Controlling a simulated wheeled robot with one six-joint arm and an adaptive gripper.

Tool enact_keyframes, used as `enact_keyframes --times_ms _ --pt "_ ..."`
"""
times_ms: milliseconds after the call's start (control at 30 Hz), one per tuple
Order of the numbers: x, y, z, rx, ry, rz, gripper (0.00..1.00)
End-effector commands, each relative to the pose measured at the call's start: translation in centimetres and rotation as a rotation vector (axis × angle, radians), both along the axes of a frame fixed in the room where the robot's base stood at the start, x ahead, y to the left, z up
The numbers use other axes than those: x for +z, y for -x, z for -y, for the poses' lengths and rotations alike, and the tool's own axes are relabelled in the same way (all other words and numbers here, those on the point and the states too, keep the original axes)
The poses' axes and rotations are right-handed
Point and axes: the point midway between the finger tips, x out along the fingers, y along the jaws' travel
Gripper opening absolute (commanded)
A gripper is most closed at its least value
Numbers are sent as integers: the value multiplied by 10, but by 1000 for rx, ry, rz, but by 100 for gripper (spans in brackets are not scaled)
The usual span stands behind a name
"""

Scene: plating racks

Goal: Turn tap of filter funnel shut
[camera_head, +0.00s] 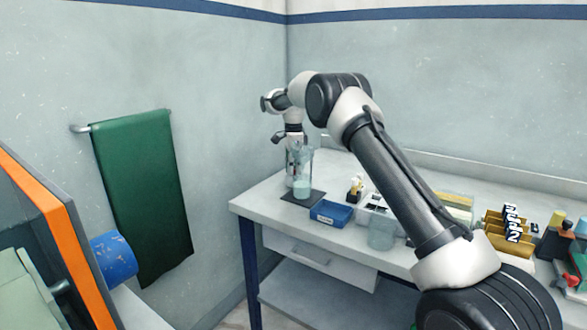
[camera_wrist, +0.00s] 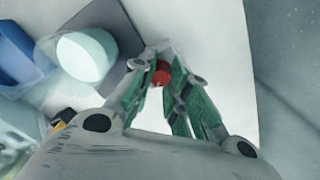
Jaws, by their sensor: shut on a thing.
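In the wrist view, my gripper (camera_wrist: 160,78) is shut on a small red part, the tap (camera_wrist: 161,74), which sits between its green-padded fingertips. The fingers hide most of the tap, so I cannot tell its angle. In the head view, my gripper (camera_head: 291,138) points down at the back of the table's left end, behind a clear vessel (camera_head: 302,182) with pale green liquid. The filter funnel's body is hard to make out there. In the wrist view, the vessel (camera_wrist: 86,57) stands left of my fingers.
The vessel stands on a dark mat (camera_head: 316,197) on the white table (camera_head: 262,200). A blue box (camera_head: 330,214), a clear beaker (camera_head: 382,236) and a yellow rack (camera_head: 497,238) stand to the right. Walls are close behind and left.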

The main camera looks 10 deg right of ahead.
Motion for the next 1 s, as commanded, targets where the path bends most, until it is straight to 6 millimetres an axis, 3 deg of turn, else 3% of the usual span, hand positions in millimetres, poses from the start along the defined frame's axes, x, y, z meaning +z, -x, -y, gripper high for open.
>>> enact_keyframes --times_ms 367,1000 --pt "0 0 0 99 1 -1 0" --pt "1 0 0 550 1 0 0"
